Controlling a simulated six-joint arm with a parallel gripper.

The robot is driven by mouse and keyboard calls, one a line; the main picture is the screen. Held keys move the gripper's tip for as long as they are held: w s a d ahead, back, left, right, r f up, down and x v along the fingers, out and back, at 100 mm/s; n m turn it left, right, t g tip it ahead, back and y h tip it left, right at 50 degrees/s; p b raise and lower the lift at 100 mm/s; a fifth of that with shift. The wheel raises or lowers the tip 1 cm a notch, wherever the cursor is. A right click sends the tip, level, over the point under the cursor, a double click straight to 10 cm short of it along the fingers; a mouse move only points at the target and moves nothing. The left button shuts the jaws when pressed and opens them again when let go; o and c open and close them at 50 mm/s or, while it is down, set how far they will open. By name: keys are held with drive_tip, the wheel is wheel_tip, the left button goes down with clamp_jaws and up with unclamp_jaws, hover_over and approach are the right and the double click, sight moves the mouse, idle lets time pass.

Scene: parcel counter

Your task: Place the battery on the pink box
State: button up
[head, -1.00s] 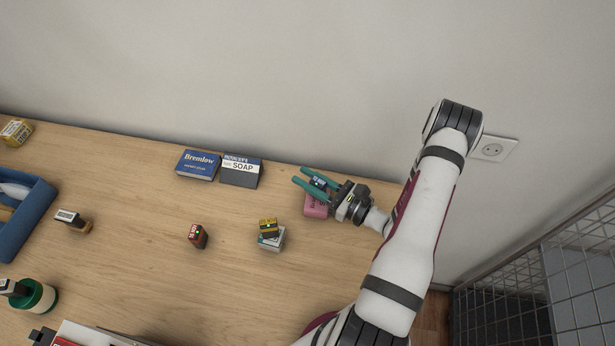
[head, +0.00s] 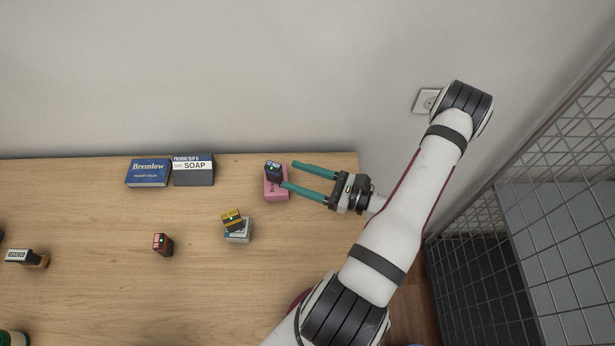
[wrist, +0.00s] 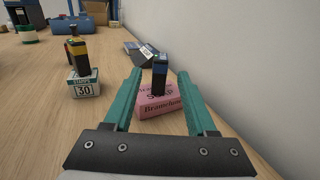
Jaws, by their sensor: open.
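A dark battery-like block with a blue-grey top (head: 274,171) stands upright on the pink box (head: 277,191) near the back right of the counter. In the wrist view the block (wrist: 159,76) rests on top of the pink box (wrist: 162,102), whose printed side faces me. My gripper (head: 290,175) is open, with its teal fingers just to the right of the block and pointing at it. Nothing is held. In the wrist view the block shows between the fingertips, beyond them.
A yellow-and-black block (head: 232,219) sits on a small white box (head: 238,233). A red-and-black block (head: 163,244) stands left of it. The wall is close behind the pink box.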

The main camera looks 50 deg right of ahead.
drive_tip(key=v, duration=0.2)
drive_tip(key=shift+s+d, duration=0.15)
drive_tip(key=shift+s, duration=0.15)
drive_tip(key=a+r+n+g+y, duration=0.6)
drive_tip(key=a+r+n+g, duration=0.6)
drive_tip(key=a+n+g, duration=0.3)
drive_tip(key=s+a+r+n+g+h, duration=0.1)
drive_tip(key=s+a+r+n+h, duration=0.3)
drive_tip(key=s+a+n+h, duration=0.3)
drive_tip(key=s+n+h, duration=0.3)
drive_tip(key=n+h, duration=0.1)
drive_tip(key=shift+a+r+g, duration=0.2)
drive_tip(key=shift+r+g, duration=0.2)
